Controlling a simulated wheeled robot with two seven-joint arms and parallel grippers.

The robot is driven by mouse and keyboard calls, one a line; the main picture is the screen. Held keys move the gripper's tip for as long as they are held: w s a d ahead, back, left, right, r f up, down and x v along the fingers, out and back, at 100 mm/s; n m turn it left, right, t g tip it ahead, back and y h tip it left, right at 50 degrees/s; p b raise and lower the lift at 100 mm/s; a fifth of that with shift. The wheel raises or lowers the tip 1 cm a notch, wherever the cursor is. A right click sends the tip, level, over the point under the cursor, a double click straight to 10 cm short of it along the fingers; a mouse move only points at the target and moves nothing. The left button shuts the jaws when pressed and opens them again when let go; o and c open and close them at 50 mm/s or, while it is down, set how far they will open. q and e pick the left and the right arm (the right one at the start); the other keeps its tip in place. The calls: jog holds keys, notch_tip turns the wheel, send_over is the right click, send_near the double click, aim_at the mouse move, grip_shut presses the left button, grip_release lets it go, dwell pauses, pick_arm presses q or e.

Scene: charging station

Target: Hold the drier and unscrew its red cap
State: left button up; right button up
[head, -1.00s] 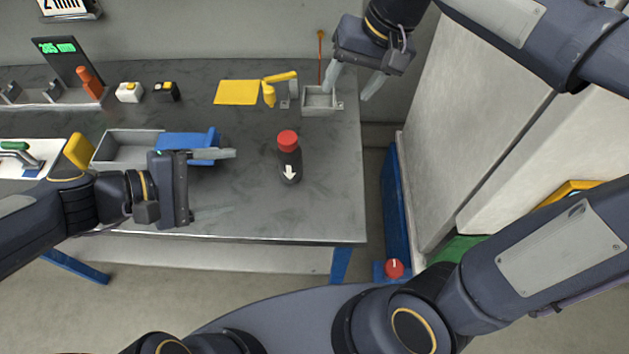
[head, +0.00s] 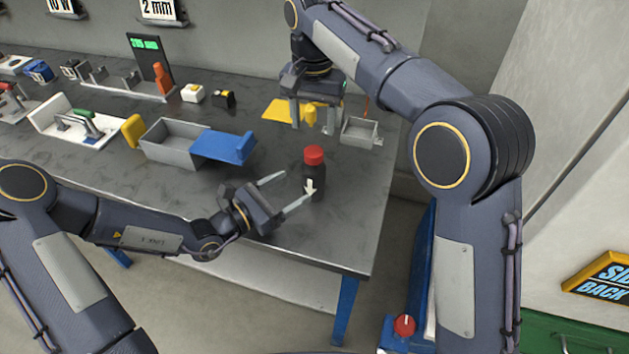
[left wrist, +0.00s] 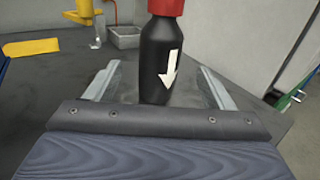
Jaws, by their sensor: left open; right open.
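The drier is a dark bottle (head: 314,176) with a white down arrow and a red cap (head: 314,154). It stands upright on the grey bench. My left gripper (head: 290,188) is open just to the left of the drier, its fingers pointing at it. In the left wrist view the drier's dark body (left wrist: 160,60) stands ahead, in line with the gap between the open fingers (left wrist: 158,85), and its red cap (left wrist: 165,7) is cut off by the top edge. My right gripper (head: 311,115) is open and points down, behind and above the cap in the picture.
A grey bin (head: 170,146) with a blue lid-like part (head: 225,147) lies left of the drier. A small grey tray (head: 361,132) and a yellow sheet (head: 280,110) are behind it. The bench's right edge is near. A red knob (head: 404,326) stands below, off the bench.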

aim_at(304, 187)
pick_arm(q)
notch_tip(304, 187, down, 2)
jog(key=shift+f, duration=0.1)
jog(key=x, duration=0.7)
jog(key=shift+w+d, duration=0.2)
